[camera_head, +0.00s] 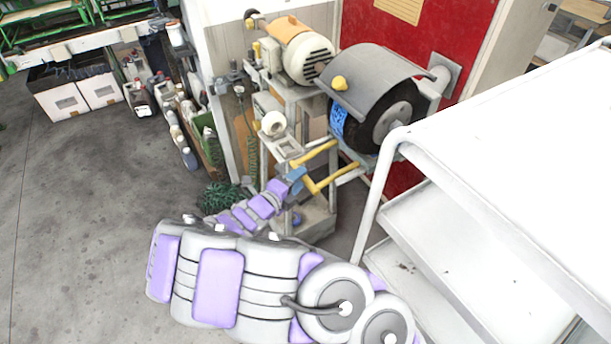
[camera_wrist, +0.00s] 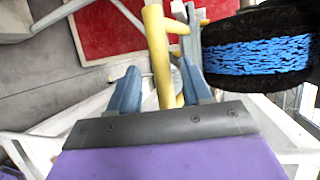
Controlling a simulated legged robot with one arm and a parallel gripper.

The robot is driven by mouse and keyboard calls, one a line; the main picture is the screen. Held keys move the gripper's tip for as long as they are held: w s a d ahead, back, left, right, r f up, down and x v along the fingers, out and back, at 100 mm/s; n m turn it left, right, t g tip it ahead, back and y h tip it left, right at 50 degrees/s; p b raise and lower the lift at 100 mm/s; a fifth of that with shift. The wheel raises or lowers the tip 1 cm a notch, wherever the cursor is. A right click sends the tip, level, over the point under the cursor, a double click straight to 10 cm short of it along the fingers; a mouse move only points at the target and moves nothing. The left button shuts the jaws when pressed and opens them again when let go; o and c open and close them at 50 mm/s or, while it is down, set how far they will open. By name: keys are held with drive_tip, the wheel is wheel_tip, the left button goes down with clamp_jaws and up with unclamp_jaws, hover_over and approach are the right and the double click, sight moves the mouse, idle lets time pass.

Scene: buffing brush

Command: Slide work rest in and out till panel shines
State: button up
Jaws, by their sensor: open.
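The work rest (camera_head: 334,180) shows as yellow bars in front of the buffing wheel. In the wrist view its yellow upright bar (camera_wrist: 156,38) passes between my fingers, with short stubs toward the wheel. My gripper (camera_head: 299,172) is at the left end of the yellow bars. In the wrist view my gripper (camera_wrist: 158,72) has its two blue-grey fingers apart on either side of the bar. The black buffing wheel (camera_head: 392,122) sits under a grey hood. A blue bristly band (camera_wrist: 258,54) runs around the wheel, right of my fingers. I cannot make out a separate panel.
A motor (camera_head: 308,58) stands on a grey stand behind my arm. A white shelf cart (camera_head: 500,140) is close on the right. A red wall board (camera_head: 455,38) is behind the wheel. Bottles and boxes line the back left. The floor (camera_head: 70,220) at left is clear.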

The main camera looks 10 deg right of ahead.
drive_tip(key=shift+b+x, duration=0.55)
drive_tip(key=shift+x, duration=1.85)
drive_tip(key=shift+c, duration=0.5)
clamp_jaws()
